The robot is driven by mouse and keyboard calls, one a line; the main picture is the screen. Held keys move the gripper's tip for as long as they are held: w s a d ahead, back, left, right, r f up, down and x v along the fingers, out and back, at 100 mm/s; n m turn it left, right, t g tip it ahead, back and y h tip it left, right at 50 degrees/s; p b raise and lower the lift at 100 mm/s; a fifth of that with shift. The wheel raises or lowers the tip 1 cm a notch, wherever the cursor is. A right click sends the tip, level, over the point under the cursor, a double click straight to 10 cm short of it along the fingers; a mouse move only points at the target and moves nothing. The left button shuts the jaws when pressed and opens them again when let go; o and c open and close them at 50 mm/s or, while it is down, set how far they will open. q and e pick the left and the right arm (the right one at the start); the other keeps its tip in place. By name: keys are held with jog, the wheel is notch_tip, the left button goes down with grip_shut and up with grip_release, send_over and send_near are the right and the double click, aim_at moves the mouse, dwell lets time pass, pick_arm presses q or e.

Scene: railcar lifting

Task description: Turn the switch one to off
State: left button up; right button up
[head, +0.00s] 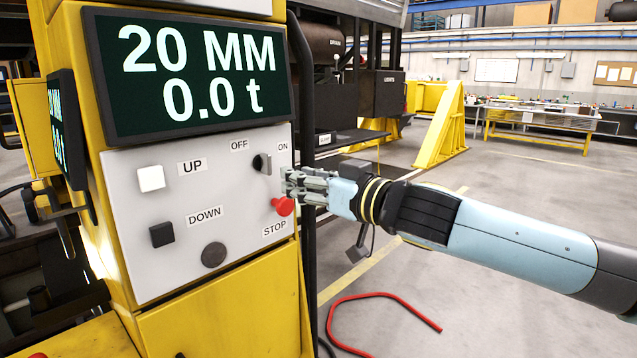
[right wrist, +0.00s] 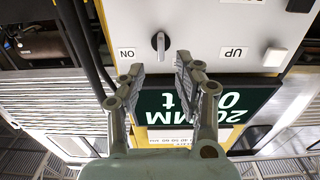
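The switch (head: 262,163) is a small dark rotary knob on the grey control panel (head: 190,245), between the OFF label (head: 239,145) on its left and the ON label (head: 283,147) on its right. It also shows in the right wrist view (right wrist: 160,43), upside down, with its lever roughly upright; I cannot tell its exact setting. My right gripper (head: 290,186) is just right of and below the switch, in front of the panel. In the right wrist view its fingers (right wrist: 160,68) are spread and empty, apart from the knob. My left gripper is not in view.
The red STOP button (head: 283,206) sits directly below my right gripper. The white UP button (head: 150,178), black DOWN button (head: 162,235) and a round dark knob (head: 214,255) are on the panel. The display (head: 190,75) above reads 20 MM and 0.0 t.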

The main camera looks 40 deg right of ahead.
jog(key=shift+s+d, duration=0.1)
jog(key=shift+s, duration=1.7)
